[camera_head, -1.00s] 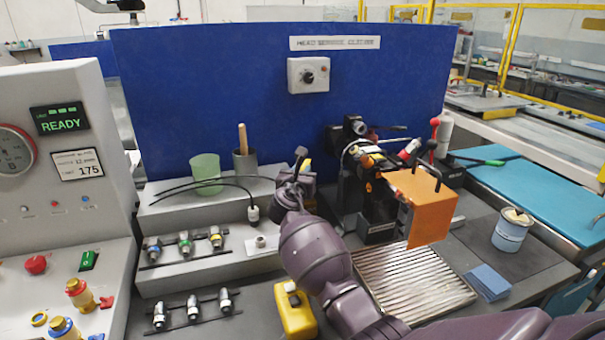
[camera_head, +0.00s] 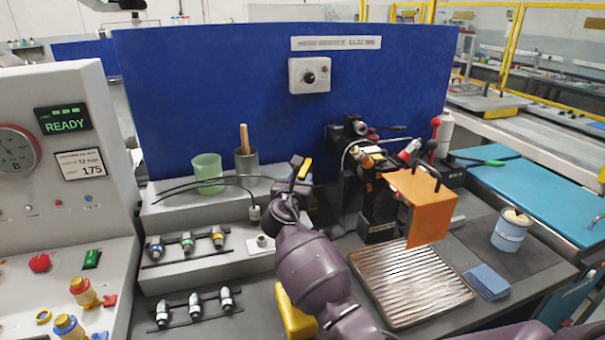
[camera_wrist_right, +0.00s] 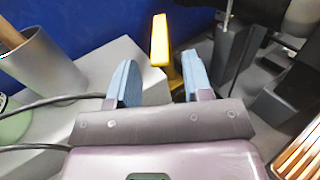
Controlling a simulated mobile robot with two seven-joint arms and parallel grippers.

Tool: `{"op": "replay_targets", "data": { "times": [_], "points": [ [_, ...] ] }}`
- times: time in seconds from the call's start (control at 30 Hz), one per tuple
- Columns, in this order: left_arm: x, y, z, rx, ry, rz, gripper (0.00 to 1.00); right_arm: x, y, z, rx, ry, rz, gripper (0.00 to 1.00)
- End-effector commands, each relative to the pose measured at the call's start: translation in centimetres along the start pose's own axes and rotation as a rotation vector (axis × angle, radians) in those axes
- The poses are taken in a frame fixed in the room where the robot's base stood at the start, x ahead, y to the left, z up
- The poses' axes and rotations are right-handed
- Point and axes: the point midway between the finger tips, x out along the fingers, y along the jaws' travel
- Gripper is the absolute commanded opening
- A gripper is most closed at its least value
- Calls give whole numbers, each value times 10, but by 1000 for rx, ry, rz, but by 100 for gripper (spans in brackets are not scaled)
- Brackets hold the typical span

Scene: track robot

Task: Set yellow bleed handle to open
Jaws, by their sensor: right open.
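The yellow bleed handle (camera_wrist_right: 160,42) stands upright in the right wrist view, beyond the fingertips, with its lower part in the gap between them. In the head view a yellow piece (camera_head: 306,168), likely the handle, shows beside my right gripper (camera_head: 298,170). In the right wrist view my right gripper (camera_wrist_right: 160,80) is open, its two blue-grey fingers apart with nothing held. I cannot tell whether a finger touches the handle. My wrist hides the handle's base in the head view. My left gripper is not in view.
The black valve assembly with an orange guard (camera_head: 419,205) stands right of my right gripper. A green cup (camera_head: 207,172) and grey holder (camera_head: 246,165) stand left. A ribbed tray (camera_head: 410,287) lies in front, and a yellow container (camera_head: 296,318) sits partly behind my forearm. A blue panel (camera_head: 220,80) closes the back.

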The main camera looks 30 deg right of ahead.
Motion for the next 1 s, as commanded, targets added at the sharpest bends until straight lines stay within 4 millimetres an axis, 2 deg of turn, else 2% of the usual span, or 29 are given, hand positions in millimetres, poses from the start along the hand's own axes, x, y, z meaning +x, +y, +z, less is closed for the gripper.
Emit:
{"op": "replay_targets", "data": {
  "times": [0.1,0.3,0.5,0.77,0.87,1.0],
  "points": [
    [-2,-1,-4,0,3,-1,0,-23,0,0,3,2,1,46],
    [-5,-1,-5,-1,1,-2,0,-51,0,0,1,2,0,46],
    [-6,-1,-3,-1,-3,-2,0,-62,0,0,1,1,0,46],
    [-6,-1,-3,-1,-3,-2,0,-62,0,-1,1,2,0,46],
    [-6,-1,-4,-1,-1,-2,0,-62,-1,-2,14,6,1,30],
    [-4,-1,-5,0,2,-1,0,-57,-7,-10,150,46,15,9]
  ]
}}
